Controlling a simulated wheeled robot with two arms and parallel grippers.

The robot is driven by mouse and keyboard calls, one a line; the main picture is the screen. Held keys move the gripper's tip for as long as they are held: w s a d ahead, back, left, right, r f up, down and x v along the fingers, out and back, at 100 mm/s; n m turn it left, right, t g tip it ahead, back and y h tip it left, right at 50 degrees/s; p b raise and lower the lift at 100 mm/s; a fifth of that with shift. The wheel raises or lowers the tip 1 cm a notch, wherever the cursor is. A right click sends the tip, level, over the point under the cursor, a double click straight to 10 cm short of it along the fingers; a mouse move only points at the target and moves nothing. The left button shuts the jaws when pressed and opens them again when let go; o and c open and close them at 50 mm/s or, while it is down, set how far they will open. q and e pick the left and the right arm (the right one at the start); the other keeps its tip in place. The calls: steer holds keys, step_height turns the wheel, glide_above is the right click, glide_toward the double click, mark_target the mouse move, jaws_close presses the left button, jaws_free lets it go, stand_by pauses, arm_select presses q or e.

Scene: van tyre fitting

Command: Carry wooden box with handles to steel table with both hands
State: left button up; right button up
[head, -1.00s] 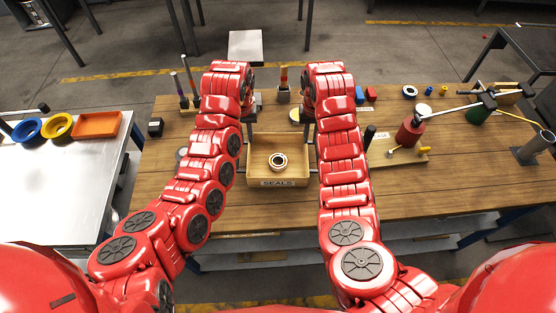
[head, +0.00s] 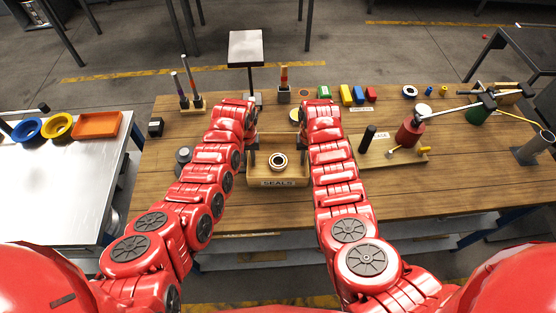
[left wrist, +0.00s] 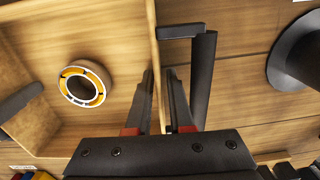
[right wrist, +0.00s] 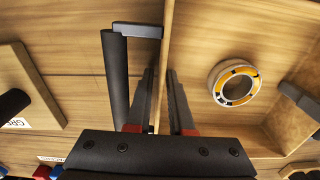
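The wooden box (head: 278,182), labelled SEALS, stands on the wooden workbench with a round ring-shaped seal (head: 278,161) inside. The steel table (head: 60,185) is at the left. My left gripper (left wrist: 160,70) is at the box's left wall, with one finger on each side of that wall. A dark bar handle (left wrist: 203,80) stands just outside its fingers. My right gripper (right wrist: 163,70) straddles the opposite wall in the same way, with the other handle (right wrist: 115,80) outside its fingers. Both grippers look open, with gaps beside the walls. In the head view my forearms largely hide both grippers.
A board with a black peg (head: 367,139) is right of the box.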

arm_select(q)
jaws_close()
arm_select(e)
jaws_close()
arm_select(q)
steer(key=shift+r, duration=0.1)
stand_by(1.2)
